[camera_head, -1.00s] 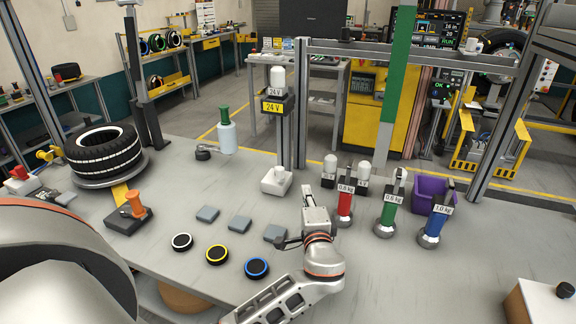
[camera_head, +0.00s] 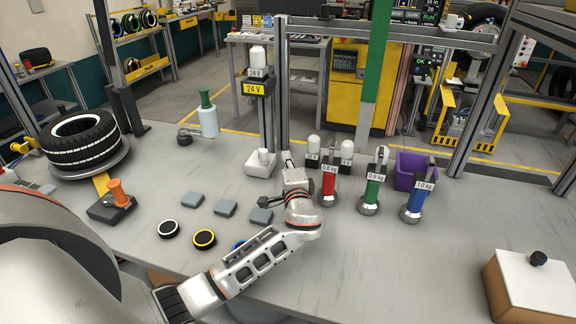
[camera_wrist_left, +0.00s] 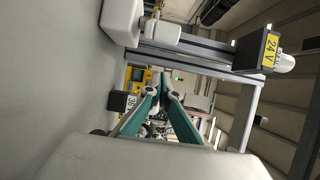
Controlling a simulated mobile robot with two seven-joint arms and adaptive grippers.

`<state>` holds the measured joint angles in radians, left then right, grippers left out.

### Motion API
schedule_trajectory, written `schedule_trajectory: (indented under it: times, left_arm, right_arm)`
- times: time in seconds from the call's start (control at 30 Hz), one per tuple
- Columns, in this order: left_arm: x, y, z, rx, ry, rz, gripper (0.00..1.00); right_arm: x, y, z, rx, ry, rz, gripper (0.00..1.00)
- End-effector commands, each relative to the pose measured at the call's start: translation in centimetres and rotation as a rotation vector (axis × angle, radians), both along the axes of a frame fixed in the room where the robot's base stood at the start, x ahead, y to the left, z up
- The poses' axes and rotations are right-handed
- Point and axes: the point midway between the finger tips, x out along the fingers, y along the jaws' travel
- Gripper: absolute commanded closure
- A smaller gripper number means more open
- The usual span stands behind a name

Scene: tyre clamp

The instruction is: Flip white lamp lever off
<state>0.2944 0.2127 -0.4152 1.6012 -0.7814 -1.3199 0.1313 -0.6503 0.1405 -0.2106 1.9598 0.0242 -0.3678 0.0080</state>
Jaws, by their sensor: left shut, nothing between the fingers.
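The white lamp (camera_head: 258,57) stands on top of a post, above a yellow 24 V sign (camera_head: 256,89). At the foot of the post is a white switch block (camera_head: 260,168) with a white lever (camera_head: 263,155) standing up from it. In the left wrist view the block (camera_wrist_left: 121,20), lever (camera_wrist_left: 161,34) and lamp (camera_wrist_left: 285,62) show turned sideways. My left gripper (camera_head: 287,158) is just right of the block, apart from it. Its green fingers (camera_wrist_left: 168,88) come together and hold nothing. My right gripper is not in view.
Grey pads (camera_head: 225,208) and rings (camera_head: 204,239) lie in front. The right tabletop is mostly clear.

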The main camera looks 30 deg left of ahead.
Motion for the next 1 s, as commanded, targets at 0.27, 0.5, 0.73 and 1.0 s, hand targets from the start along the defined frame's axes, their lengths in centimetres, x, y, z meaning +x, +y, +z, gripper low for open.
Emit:
schedule_trajectory:
  times: [0.27, 0.5, 0.73, 1.0]
  left_arm:
    - [1.5, 2.8, 0.1, 0.002, 0.003, 0.000, 1.00]
    - [-0.5, 4.0, 0.1, 0.002, 0.001, 0.000, 1.00]
    - [-1.0, 4.2, 0.0, -0.001, 0.001, 0.000, 1.00]
    - [-0.9, 4.2, -0.1, -0.001, 0.001, 0.000, 1.00]
  right_arm:
    - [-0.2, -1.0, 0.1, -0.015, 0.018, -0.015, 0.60]
    - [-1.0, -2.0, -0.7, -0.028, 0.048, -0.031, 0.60]
    - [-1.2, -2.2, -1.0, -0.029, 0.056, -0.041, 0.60]
    - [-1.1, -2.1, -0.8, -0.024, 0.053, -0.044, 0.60]
